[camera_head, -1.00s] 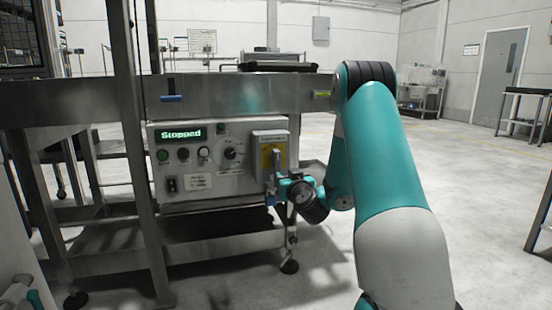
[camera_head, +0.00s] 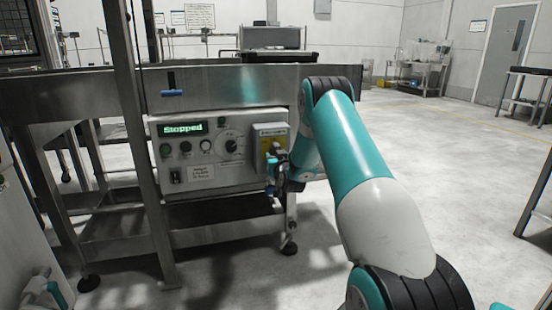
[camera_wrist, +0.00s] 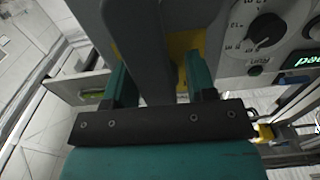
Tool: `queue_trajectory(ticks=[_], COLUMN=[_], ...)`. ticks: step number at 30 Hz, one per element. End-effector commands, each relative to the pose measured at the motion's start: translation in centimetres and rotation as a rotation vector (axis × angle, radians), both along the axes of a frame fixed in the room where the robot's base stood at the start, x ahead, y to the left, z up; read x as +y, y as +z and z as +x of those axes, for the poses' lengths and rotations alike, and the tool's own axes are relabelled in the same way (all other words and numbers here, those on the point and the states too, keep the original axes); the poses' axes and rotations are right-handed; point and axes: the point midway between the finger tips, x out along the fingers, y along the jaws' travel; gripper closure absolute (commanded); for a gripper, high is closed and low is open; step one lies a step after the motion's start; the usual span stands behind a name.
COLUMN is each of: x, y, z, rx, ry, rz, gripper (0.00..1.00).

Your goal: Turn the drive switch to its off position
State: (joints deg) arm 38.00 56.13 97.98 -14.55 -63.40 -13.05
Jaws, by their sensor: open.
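A grey switch box (camera_head: 267,130) with a yellow plate sits at the right end of the control panel. Its label is too small to read. In the wrist view a grey upright handle (camera_wrist: 150,45) stands in front of the yellow plate (camera_wrist: 184,44). My gripper (camera_wrist: 158,70) is open, with one teal finger on each side of the handle. Contact with the handle cannot be told. In the head view my gripper (camera_head: 271,163) is at the lower front of the switch box and hides most of the handle.
The control panel (camera_head: 208,183) has a display (camera_head: 182,128) reading "Stopped", several buttons and a black round dial (camera_head: 231,146). A steel beam (camera_head: 215,90) runs above it. A steel post (camera_head: 135,150) stands at left. Open floor lies to the right.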

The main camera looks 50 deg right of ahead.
Motion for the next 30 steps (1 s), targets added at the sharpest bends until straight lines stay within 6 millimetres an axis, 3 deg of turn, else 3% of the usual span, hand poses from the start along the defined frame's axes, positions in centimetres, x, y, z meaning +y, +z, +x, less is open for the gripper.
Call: queue_trajectory(ticks=[4, 11, 22, 30], x=[0.02, 0.02, -0.04, -0.33], y=[0.0, 0.01, -0.14, -0.33], z=[-0.01, -0.02, -0.01, 0.07], rx=[0.0, 0.001, 0.019, 0.101], ry=[0.0, 0.0, 0.0, -0.001], rz=[0.0, 0.001, -0.031, -0.166], gripper=[0.49, 0.99, 1.0, 1.0])
